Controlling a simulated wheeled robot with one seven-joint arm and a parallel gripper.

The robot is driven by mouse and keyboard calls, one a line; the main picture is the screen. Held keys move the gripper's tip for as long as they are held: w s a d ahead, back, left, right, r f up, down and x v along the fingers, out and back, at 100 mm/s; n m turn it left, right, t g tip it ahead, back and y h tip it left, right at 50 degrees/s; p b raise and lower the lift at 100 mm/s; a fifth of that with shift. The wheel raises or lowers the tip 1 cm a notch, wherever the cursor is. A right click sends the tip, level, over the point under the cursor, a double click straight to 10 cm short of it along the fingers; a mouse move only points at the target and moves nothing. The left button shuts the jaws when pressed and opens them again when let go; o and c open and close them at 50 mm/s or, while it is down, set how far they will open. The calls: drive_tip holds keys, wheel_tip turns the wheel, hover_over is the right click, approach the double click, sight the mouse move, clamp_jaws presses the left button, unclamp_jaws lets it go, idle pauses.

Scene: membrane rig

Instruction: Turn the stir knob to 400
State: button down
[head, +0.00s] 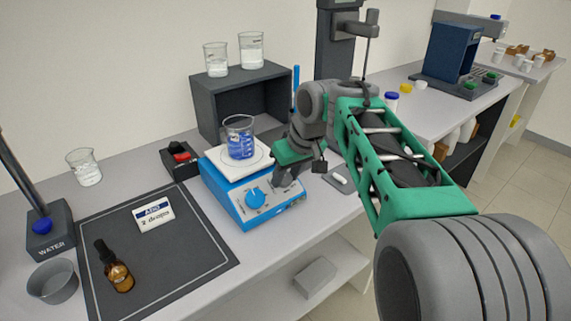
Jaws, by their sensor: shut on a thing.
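The blue stirrer hotplate (232,206) stands on the bench with a white top. A beaker of blue liquid (240,141) stands on that top. A blue knob (256,197) with a dial around it shows on the left of the front panel, apart from my gripper. My gripper (284,182) is at the right part of the same panel, its fingers pointing down at the panel and shut on the right-hand knob. The fingers hide that knob and its pointer. The dial markings are too small to read.
A dark mat (205,259) holds a dropper bottle (115,267) and a label card (153,214). A red-switched box (180,159) stands left of the hotplate. A dark shelf (240,97) with two beakers stands behind it. A small grey item (340,181) lies to the right.

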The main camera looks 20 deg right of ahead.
drive_tip(key=m+p, duration=0.1)
drive_tip(key=p, duration=0.1)
drive_tip(key=m+p, duration=0.2)
drive_tip(key=p, duration=0.1)
drive_tip(key=shift+r+m+y, duration=0.3)
drive_tip(key=shift+r, duration=0.05)
drive_tip(key=m+p, duration=0.3)
drive_tip(key=p, duration=0.1)
drive_tip(key=shift+d+y, duration=0.1)
drive_tip(key=shift+y, duration=0.3)
drive_tip(key=m+p, duration=0.4)
drive_tip(key=shift+f+m+y+p, duration=0.2)
drive_tip(key=shift+m+y+p, duration=0.1)
drive_tip(key=shift+y+p, duration=0.1)
drive_tip(key=shift+d+f+m+t+p, duration=0.15)
drive_tip(key=shift+m+t+p, duration=0.25)
drive_tip(key=shift+m+p, duration=0.85)
drive_tip(key=shift+f+m, duration=0.1)
drive_tip(key=shift+m, duration=0.15)
drive_tip(key=c, duration=0.9)
unclamp_jaws()
drive_tip(key=shift+c, duration=0.2)
